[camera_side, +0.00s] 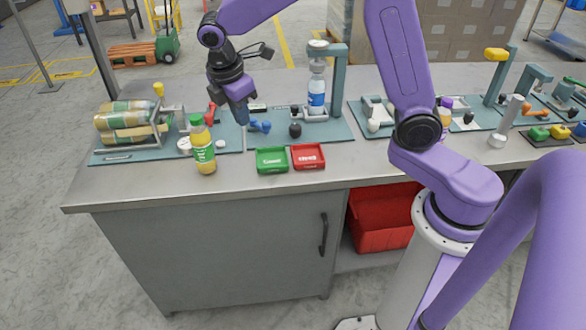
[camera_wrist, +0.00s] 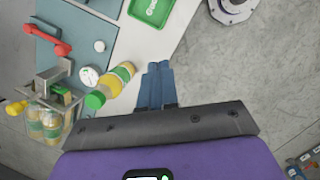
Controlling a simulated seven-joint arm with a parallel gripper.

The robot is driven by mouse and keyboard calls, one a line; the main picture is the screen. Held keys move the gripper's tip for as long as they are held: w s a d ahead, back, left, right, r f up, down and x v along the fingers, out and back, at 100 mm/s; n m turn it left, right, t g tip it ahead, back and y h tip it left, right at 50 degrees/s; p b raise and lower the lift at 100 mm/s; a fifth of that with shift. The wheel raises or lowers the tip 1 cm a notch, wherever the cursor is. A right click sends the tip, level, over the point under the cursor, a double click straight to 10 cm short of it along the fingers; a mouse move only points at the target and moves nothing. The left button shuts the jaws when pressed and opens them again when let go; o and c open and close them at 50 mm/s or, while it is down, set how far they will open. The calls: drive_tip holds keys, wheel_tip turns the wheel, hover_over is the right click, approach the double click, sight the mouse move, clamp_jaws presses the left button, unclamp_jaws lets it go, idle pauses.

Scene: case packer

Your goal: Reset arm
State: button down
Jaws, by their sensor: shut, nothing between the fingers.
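My gripper (camera_side: 241,114) is shut and empty above the bench, behind and to the right of a juice bottle in the side view. Its closed fingers also show in the wrist view (camera_wrist: 157,82). The juice bottle (camera_side: 203,150) has a green cap and a green label and stands upright near the bench's front edge. It also shows in the wrist view (camera_wrist: 112,85), left of the fingers and apart from them.
A bottle pack in a frame (camera_side: 128,122) sits on the left mat. A green tray (camera_side: 272,168) and a red tray (camera_side: 308,164) lie near the front edge. A blue-labelled bottle (camera_side: 317,92) stands in a teal fixture. More fixtures fill the bench's right side.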

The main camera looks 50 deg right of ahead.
drive_tip(key=s+d+m+y, duration=0.1)
drive_tip(key=s, duration=1.4)
drive_tip(key=s+d+m+y, duration=0.2)
drive_tip(key=s, duration=1.3)
drive_tip(key=shift+d+m, duration=0.3)
